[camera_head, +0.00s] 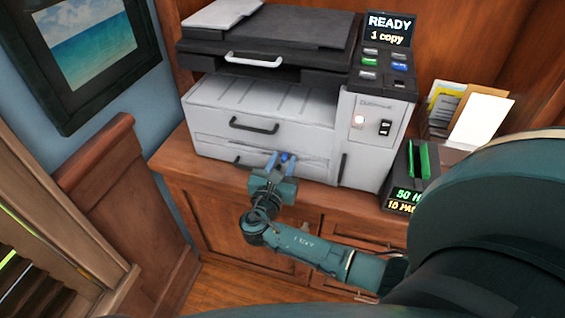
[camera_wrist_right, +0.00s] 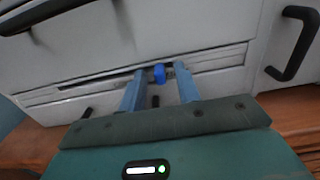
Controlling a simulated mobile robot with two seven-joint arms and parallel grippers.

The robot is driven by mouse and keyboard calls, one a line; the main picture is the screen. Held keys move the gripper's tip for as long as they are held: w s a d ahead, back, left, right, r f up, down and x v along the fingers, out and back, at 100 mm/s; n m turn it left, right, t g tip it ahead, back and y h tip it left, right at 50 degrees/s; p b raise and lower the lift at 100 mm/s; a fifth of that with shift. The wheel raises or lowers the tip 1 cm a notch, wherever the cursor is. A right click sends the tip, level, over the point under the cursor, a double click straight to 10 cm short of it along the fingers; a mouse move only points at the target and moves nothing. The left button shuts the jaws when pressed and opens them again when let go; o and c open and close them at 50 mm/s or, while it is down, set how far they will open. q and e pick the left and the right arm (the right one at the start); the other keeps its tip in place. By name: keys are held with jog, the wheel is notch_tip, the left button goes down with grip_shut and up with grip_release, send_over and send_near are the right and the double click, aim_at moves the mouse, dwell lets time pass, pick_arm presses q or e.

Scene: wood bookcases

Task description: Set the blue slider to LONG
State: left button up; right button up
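The blue slider (camera_wrist_right: 159,73) is a small blue knob in a horizontal slot on the printer's lower front. In the head view the blue slider (camera_head: 284,157) shows at the tips of my right gripper (camera_head: 279,161). In the right wrist view my right gripper (camera_wrist_right: 162,82) has its two blue fingers apart, one on each side of the knob, with gaps visible. I cannot tell whether a finger touches it. The grey printer (camera_head: 262,105) stands on the wooden cabinet. No LONG label can be read. My left gripper is not in view.
A drawer handle (camera_head: 254,125) is above the slot, and a vertical handle (camera_wrist_right: 292,44) is to its right. A black box with a green slot (camera_head: 420,160) and a paper holder (camera_head: 443,122) stand right of the printer. The display (camera_head: 388,28) reads READY, 1 copy.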

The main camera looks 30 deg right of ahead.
jog(key=shift+c, duration=0.4)
grip_shut()
